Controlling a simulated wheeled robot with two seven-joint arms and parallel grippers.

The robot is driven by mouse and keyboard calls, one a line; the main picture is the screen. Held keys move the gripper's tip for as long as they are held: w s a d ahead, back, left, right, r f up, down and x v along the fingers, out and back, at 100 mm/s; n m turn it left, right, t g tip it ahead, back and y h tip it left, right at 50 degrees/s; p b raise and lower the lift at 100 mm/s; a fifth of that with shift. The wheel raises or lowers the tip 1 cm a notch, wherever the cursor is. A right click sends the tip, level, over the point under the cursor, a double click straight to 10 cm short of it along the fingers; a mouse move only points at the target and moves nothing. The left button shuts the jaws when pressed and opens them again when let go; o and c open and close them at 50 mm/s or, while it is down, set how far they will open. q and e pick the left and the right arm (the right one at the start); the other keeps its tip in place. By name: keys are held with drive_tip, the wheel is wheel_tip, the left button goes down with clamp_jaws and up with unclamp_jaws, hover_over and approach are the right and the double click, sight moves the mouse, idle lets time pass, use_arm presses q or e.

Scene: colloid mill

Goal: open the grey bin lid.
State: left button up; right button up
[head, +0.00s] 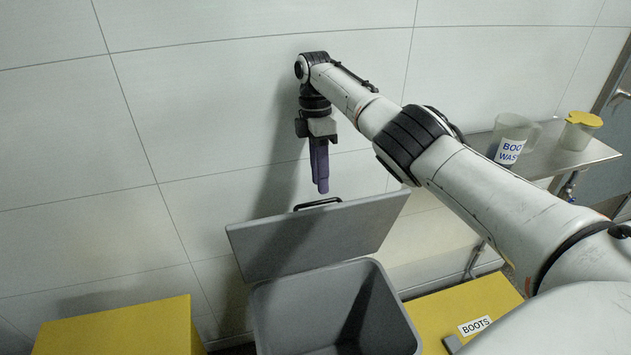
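The grey bin (395,300) stands at the bottom centre, and I see down into its empty-looking inside. Its grey lid (330,238) is raised and stands tilted up at the bin's back edge, so the bin is open. A black handle (318,204) shows at the lid's top edge. My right gripper (322,188) hangs with its purple fingers pointing down, just above the handle and apart from it in the picture. The fingers overlap from this side, so their opening is hidden. My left gripper is not in view.
A yellow box (120,328) stands at the left, and a yellow surface labelled BOOTS (440,308) lies right of the bin. A metal shelf (545,160) at the right holds a labelled clear jug (509,140) and a yellow-lidded container (578,132). A tiled wall is behind.

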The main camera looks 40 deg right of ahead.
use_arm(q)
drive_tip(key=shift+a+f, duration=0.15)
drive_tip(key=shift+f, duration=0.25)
use_arm(e)
drive_tip(key=r, duration=0.3)
drive_tip(key=shift+w+d+r, duration=0.15)
drive_tip(key=shift+w+r, duration=0.15)
